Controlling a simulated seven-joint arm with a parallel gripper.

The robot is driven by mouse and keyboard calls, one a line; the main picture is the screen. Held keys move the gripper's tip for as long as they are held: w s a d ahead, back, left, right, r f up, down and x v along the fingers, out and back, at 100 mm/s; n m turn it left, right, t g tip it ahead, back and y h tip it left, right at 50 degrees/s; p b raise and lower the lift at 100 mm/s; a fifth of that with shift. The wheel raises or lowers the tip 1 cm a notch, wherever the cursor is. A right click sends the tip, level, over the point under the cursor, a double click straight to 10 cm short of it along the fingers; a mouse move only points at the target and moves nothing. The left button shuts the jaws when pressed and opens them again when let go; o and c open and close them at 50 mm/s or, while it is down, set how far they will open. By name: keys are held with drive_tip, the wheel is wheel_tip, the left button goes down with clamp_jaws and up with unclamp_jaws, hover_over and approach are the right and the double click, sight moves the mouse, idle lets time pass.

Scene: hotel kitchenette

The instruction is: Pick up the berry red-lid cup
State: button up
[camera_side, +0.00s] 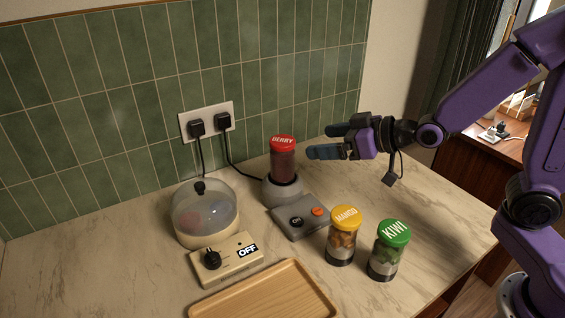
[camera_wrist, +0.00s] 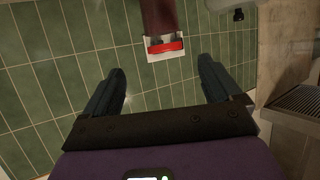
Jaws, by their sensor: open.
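The berry cup (camera_side: 284,165) has a red lid marked BERRY and dark red contents. It stands upright on a rounded grey base (camera_side: 283,192) near the tiled wall. My gripper (camera_side: 317,141) is open and empty, to the right of the cup at about the height of its lid, with its fingers pointing left towards it. In the wrist view the red lid (camera_wrist: 165,47) and dark red body appear upside down at the top, beyond the spread fingers (camera_wrist: 160,82). The cup does not appear to be between the fingers.
A grey control box (camera_side: 300,217) with an orange button lies in front of the base. The mango cup (camera_side: 343,238) and kiwi cup (camera_side: 388,254) stand front right. A domed cooker (camera_side: 205,214), an OFF switch box (camera_side: 226,259) and a wooden tray (camera_side: 262,291) are left and front.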

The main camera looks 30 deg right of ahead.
sight(276, 146)
drive_tip(key=shift+a+x, duration=0.15)
drive_tip(key=shift+x, duration=3.2)
drive_tip(key=shift+a+x, duration=0.15)
drive_tip(key=shift+x, duration=3.2)
drive_tip(key=shift+s, duration=0.2)
drive_tip(key=shift+r, duration=0.1)
drive_tip(key=c, duration=1.4)
drive_tip(key=shift+c, duration=0.2)
drive_tip(key=shift+r, duration=0.1)
